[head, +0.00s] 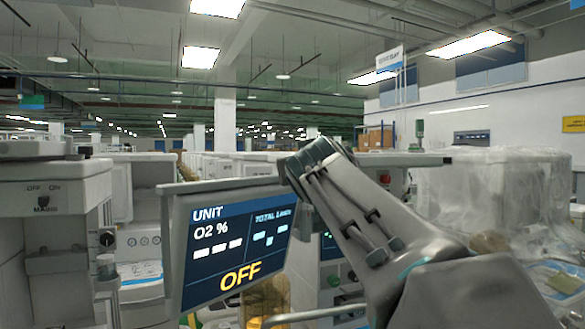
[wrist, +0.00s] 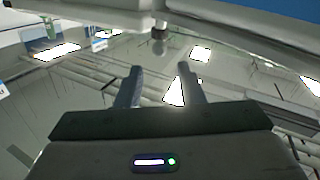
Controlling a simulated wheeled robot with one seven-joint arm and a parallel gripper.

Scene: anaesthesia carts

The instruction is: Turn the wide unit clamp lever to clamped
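A unit with a tilted screen (head: 235,240) reading UNIT, O2 % and OFF stands in front of me in the head view. My arm reaches up across its right edge, and my gripper is hidden there. In the wrist view my gripper (wrist: 160,76) points upward, with its two fingers apart and nothing between them. A small dark round-ended fitting (wrist: 158,44) hangs from a pale post just beyond the fingertips, apart from them. I cannot tell whether it is the clamp lever. No clamp lever can be clearly made out in the head view.
A grey machine with an OFF/ON mains switch (head: 44,203) stands at the left. Plastic-wrapped equipment (head: 500,200) stands at the right, close to my arm. A pale panel edge (wrist: 250,45) crosses above my gripper in the wrist view. Rows of units fill the background.

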